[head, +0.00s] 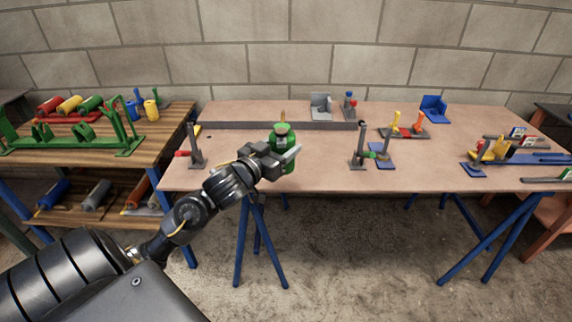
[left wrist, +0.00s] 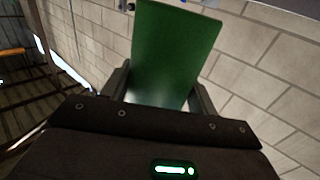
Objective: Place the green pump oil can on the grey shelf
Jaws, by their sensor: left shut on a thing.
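The green pump oil can (head: 290,138) is held upright in my left gripper (head: 279,159), near the middle-left of the worktable in the head view. In the left wrist view the can (left wrist: 174,50) is a green body between the two fingers, which are shut on it. The gripper's fingers hide part of the can in the head view. A long low grey shelf (head: 235,125) runs along the back of the tabletop, behind the can. Whether the can's base touches the table cannot be told. My right gripper is not in view.
On the worktable (head: 330,178), a grey stand with a red handle (head: 194,150) is left of the can and another grey stand (head: 358,150) is right. A grey bracket (head: 321,106) stands behind. Several coloured tools crowd the right side. A wooden bench (head: 165,135) is at left.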

